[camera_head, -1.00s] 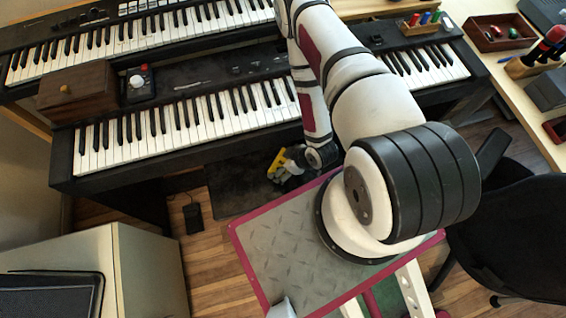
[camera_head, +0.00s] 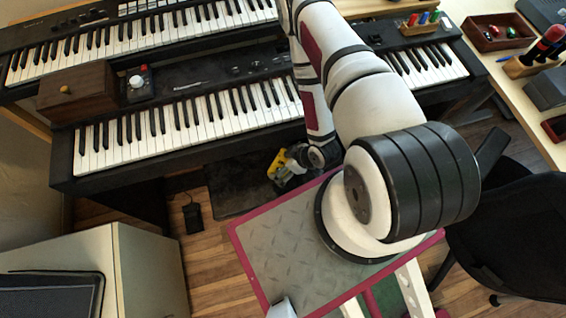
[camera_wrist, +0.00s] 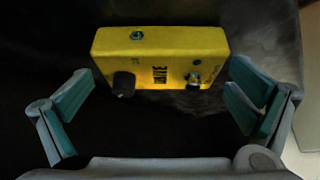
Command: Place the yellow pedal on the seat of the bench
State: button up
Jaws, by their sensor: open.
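The yellow pedal (camera_wrist: 160,58) is a small box with a dark knob, a metal switch and a jack on it. It is between the spread fingers of my gripper (camera_wrist: 162,95) in the wrist view, with dark gaps on both sides. In the head view the pedal (camera_head: 276,166) shows beside my gripper (camera_head: 290,164), over a dark mat-like surface below the keyboards. My gripper is open and partly covers the pedal there. Whether the pedal rests on that surface is not clear. I cannot make out a bench seat for certain.
A lower keyboard (camera_head: 190,118) on a dark stand rises close behind my gripper. A grey textured plate with a pink rim (camera_head: 262,245) is in front. A black chair (camera_head: 515,235) stands right, a pale cabinet (camera_head: 140,270) left. A small black foot switch (camera_head: 193,218) lies on the wooden floor.

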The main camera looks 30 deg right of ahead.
jog(key=p+v, duration=0.1)
jog(key=v, duration=0.9)
jog(key=shift+r+p, duration=0.15)
jog(key=shift+p, duration=0.15)
jog(key=shift+s, duration=0.1)
